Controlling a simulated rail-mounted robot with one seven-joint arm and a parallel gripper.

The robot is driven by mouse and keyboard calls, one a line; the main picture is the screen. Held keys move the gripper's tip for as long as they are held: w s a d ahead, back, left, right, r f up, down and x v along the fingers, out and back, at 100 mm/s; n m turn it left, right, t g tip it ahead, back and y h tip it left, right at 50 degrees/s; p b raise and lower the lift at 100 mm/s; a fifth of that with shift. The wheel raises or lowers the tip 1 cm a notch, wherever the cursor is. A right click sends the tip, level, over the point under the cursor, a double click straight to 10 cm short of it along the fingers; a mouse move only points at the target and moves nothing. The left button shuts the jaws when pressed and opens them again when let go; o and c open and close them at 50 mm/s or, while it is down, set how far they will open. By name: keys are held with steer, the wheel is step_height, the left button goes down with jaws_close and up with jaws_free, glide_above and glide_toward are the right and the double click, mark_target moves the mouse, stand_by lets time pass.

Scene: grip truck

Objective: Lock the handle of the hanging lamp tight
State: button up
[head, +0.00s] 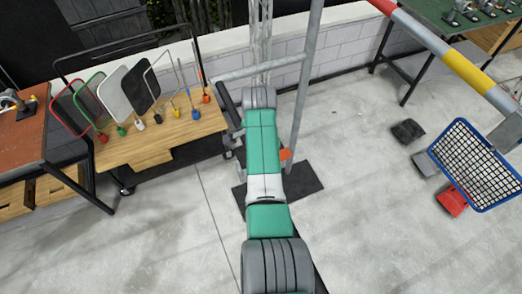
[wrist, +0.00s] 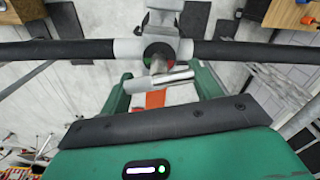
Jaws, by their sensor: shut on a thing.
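In the wrist view, a short silver handle (wrist: 158,90) sticks out below a grey clamp (wrist: 158,48) with a dark round centre. The clamp sits on a long black bar (wrist: 70,50) that crosses the picture. My gripper (wrist: 160,84), with green fingers, is around the handle, one finger on each side, and is shut on it. The exact contact is hard to see. An orange piece shows behind the handle. In the head view, my green and white arm hides the gripper and the handle. I cannot make out the lamp's body.
A grey upright pole (head: 302,95) with a crossbar stands beside my arm. A wooden cart (head: 150,150) with coloured frames stands left. A striped pole (head: 435,40) and a blue-rimmed grid (head: 478,165) are at right. Open concrete floor lies right of my arm.

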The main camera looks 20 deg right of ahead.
steer(key=shift+m, duration=0.4)
stand_by(0.4)
steer(key=o, duration=1)
step_height(320, 180, up, 8)
steer(key=shift+a+f+b, duration=0.1)
steer(key=shift+b, duration=0.3)
